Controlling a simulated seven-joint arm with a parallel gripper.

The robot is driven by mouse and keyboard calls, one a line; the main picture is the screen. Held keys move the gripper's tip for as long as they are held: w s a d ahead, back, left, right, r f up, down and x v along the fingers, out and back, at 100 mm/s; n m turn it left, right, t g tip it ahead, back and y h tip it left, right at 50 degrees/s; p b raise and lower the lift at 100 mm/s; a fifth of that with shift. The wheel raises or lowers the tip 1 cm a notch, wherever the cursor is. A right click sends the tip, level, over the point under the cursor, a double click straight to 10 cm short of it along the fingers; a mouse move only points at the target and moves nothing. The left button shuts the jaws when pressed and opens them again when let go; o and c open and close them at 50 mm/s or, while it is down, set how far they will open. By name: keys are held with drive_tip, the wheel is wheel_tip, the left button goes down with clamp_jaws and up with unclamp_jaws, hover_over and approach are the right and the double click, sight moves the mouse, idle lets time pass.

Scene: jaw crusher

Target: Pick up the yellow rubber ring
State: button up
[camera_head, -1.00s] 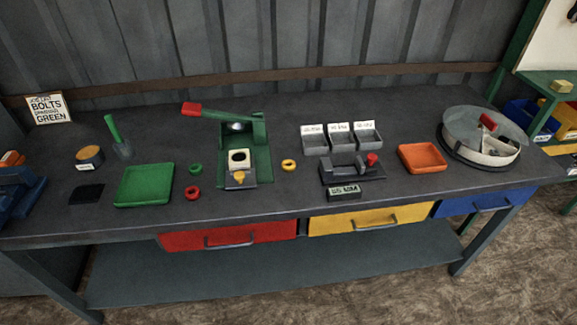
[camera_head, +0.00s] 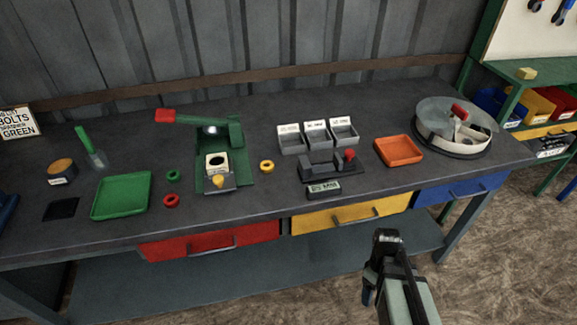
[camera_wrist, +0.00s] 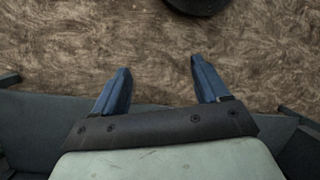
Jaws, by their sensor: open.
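The yellow rubber ring (camera_head: 267,166) lies flat on the dark workbench (camera_head: 330,218), just right of the green jaw crusher (camera_head: 237,135). My gripper (camera_wrist: 160,85) shows in the wrist view with two blue fingers spread apart and nothing between them, over the brown floor. In the head view my arm and gripper (camera_head: 368,285) are at the lower right, in front of the bench and well away from the ring. The ring does not show in the wrist view.
A green ring (camera_head: 173,175) and a red ring (camera_head: 171,200) lie left of the crusher, beside a green tray (camera_head: 121,196). Grey bins (camera_head: 318,134), a black fixture with a red knob (camera_head: 349,155) and an orange tray (camera_head: 399,151) stand right of the yellow ring.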

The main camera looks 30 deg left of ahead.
drive_tip(key=s+a+r+n+t, duration=0.1)
drive_tip(key=a+r+n+t, duration=0.1)
drive_tip(key=a+r+n, duration=0.85)
drive_tip(key=a+r+n+t, duration=0.1)
drive_tip(key=a+r+n, duration=0.2)
drive_tip(key=a+r, duration=1.3)
drive_tip(key=w+a+r+y, duration=0.2)
drive_tip(key=w+a+r, duration=0.3)
drive_tip(key=a+r, duration=0.25)
drive_tip(key=w+a+r+y, duration=0.1)
drive_tip(key=w+a+r, duration=0.45)
drive_tip(key=a, duration=0.35)
hover_over(267, 164)
drive_tip(key=shift+g, duration=0.3)
drive_tip(key=f, duration=0.7)
drive_tip(key=shift+d+f, duration=0.2)
drive_tip(key=shift+d, duration=0.1)
drive_tip(key=shift+a+f, duration=0.2)
drive_tip(key=shift+f, duration=2.55)
drive_tip(key=shift+c, duration=0.5)
drive_tip(key=c, duration=1)
